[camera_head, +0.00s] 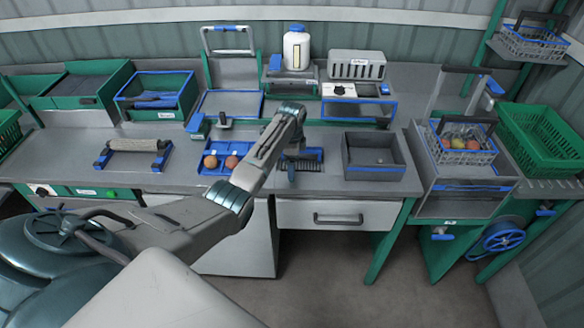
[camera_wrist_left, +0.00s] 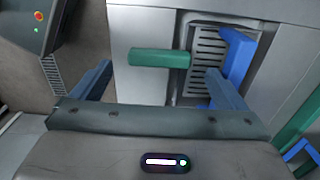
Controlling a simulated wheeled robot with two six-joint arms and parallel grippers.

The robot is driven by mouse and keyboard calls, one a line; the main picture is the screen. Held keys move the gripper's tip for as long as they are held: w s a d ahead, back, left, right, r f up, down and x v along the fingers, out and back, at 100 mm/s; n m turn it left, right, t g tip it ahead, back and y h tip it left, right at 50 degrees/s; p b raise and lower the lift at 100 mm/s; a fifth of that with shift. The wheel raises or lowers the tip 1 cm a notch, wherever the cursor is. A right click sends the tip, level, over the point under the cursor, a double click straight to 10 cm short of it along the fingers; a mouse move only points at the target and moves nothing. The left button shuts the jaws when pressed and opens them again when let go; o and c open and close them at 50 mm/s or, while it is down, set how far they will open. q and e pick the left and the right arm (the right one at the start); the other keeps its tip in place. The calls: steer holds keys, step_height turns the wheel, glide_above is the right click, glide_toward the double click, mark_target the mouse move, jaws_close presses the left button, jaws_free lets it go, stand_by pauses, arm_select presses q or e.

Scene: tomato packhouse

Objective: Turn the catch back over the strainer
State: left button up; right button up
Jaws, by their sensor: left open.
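The strainer is a grey slotted plate (camera_wrist_left: 209,48) on the pale bench in the left wrist view. A green bar (camera_wrist_left: 158,58), which looks like the catch, points across the bench to the strainer's left edge; most slots are uncovered. A blue angled piece (camera_wrist_left: 239,54) stands at the strainer's right side. In the head view my arm partly hides this dark slotted area (camera_head: 314,155). My left gripper (camera_head: 290,168) is over it, with its blue fingers (camera_wrist_left: 160,83) apart and nothing gripped. The green bar shows between and beyond the fingers; contact is unclear. My right gripper is out of view.
A blue tray (camera_head: 213,171) with two round fruits is left of my gripper. A grey open bin (camera_head: 374,173) is close on the right. A drawer (camera_head: 335,214) is below the bench edge. A roller stand (camera_head: 133,145) is farther left.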

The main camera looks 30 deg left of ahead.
arm_select(q)
step_height(320, 180, up, 8)
steer(key=b, duration=0.1)
steer(key=shift+f+b, duration=0.2)
steer(key=shift+b, duration=0.2)
